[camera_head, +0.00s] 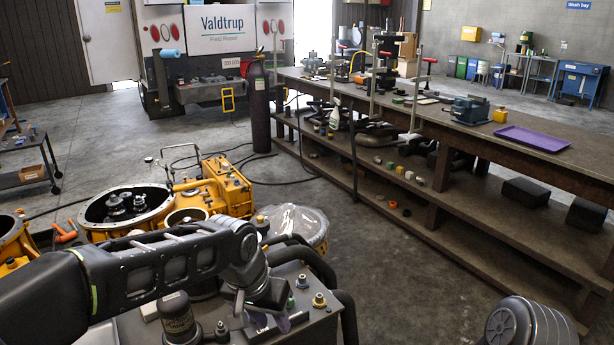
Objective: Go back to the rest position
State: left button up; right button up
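My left arm reaches in from the left edge across the lower part of the head view. My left gripper (268,298) hangs at its end, above the top of a grey box (318,325) with brass and green fittings. The fingers are dark and partly hidden by the wrist, so I cannot see whether they are apart or hold anything. A yellow transmission housing (222,185), with a large open bell (130,208) showing gears inside, lies beyond my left arm. Only a ribbed grey piece of my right arm shows at the bottom right; my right gripper is out of the picture.
A long wooden workbench (480,135) runs along the right, with a purple tray (532,139) and a vise (470,109) on it. A dark gas cylinder (259,108) stands at its far left end. Black hoses curve beside the grey box. Concrete floor is clear between the box and the bench.

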pick_arm(q)
jog(key=s+d+f+n+t+h, duration=0.1)
jog(key=d+f, duration=0.1)
jog(key=f, duration=0.8)
jog(key=s+d+f+h, duration=0.1)
jog(key=d+f+h, duration=0.15)
jog(key=f, duration=0.75)
jog(key=s+a+f+n+g, duration=0.1)
jog(key=s+a+f+n, duration=0.1)
jog(key=s+f, duration=0.6)
jog(key=s+a+f+n+g+y, duration=0.1)
jog(key=s+a+f+n+g, duration=0.1)
jog(key=s+f, duration=0.7)
jog(key=s+a, duration=0.1)
jog(key=s, duration=0.3)
jog(key=shift+w+a+f, duration=0.1)
